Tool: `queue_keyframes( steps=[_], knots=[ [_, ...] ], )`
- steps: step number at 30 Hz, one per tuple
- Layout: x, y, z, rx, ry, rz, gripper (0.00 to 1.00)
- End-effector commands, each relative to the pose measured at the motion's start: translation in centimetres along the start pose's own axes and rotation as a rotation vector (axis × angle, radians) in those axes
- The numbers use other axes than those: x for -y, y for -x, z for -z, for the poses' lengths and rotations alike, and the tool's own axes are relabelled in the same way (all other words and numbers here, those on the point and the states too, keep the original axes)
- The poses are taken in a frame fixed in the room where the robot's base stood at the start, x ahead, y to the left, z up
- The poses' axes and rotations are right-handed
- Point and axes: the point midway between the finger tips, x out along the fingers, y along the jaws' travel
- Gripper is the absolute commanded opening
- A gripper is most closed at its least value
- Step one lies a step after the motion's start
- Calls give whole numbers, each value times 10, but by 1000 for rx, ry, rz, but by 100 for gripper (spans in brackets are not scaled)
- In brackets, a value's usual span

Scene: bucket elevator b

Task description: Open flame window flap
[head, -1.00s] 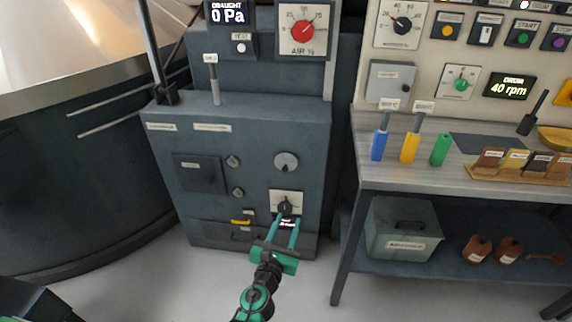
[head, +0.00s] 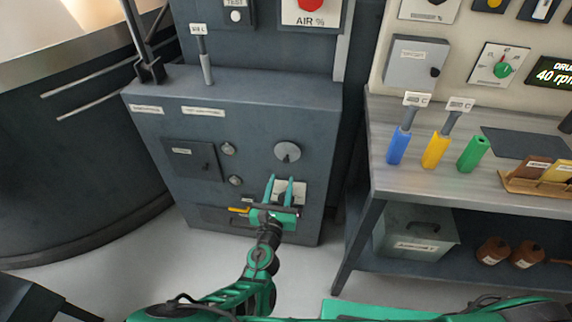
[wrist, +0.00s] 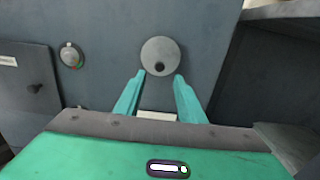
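A round grey disc (head: 287,152) with a small dark knob low on its face is on the front of the dark blue-grey cabinet; it looks like the flame window flap. It lies flat on the panel and also shows in the wrist view (wrist: 160,50). My gripper (head: 281,179) is open and empty, its two teal fingers pointing at the panel just below the disc. In the wrist view the fingertips (wrist: 160,78) flank the disc's lower edge, with the knob between them. I cannot tell whether they touch the panel.
A cream dial plate (head: 300,188) sits below the disc, partly hidden by my fingers. A small dark door (head: 190,160) and two round fittings (head: 228,149) are to the left. A yellow handle (head: 239,210) is lower. A workbench (head: 385,180) stands at right.

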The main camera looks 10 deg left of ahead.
Motion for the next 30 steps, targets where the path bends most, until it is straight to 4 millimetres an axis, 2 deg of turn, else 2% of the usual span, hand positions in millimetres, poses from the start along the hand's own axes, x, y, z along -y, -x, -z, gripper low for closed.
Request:
queue_keyframes(
  steps=[6,12,18,26,30],
  knots=[
    [0,-40,0,2,-1,1,36],
    [0,-66,0,1,-1,1,36],
    [-1,-76,0,1,0,-2,36],
    [-1,-77,0,0,0,-1,36],
    [0,-77,0,0,0,-1,5]
  ],
)
